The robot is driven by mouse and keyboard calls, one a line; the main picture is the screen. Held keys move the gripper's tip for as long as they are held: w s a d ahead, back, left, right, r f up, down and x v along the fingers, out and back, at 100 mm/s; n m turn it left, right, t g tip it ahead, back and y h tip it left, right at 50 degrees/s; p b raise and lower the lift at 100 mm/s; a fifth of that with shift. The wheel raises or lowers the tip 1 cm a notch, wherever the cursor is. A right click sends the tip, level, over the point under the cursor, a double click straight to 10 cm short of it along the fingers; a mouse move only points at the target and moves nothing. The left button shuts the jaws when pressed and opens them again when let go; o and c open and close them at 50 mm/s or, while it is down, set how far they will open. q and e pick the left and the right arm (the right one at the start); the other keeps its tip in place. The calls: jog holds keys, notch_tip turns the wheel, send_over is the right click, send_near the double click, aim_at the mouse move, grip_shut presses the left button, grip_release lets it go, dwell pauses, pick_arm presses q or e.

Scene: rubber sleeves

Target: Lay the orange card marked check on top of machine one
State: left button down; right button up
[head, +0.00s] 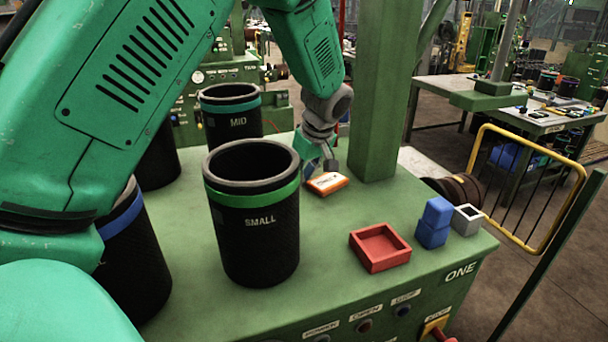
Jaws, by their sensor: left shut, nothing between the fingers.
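The orange card (326,183), with a white label whose lettering is too small to read surely, lies flat on the green top of machine one (330,277). The machine bears the word ONE at its front right corner. My left gripper (323,170) reaches down from above, just behind the card. Its fingers are shut with nothing between them, and its tips are very close to the card's back edge; I cannot tell whether they touch. My right gripper is not in view.
Black sleeves marked SMALL (257,225) and MID (232,112) stand left of the card, with others partly hidden by my arm. A red tray (380,247), blue blocks (434,223) and a grey square piece (467,219) sit at right. A green post (383,90) rises behind the card.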

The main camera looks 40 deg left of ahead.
aim_at(316, 184)
pick_arm(q)
jog(key=v, duration=1.1)
jog(key=shift+r, duration=0.2)
jog(key=shift+w+a, duration=0.1)
jog(key=shift+a, duration=0.05)
jog(key=shift+d, duration=0.3)
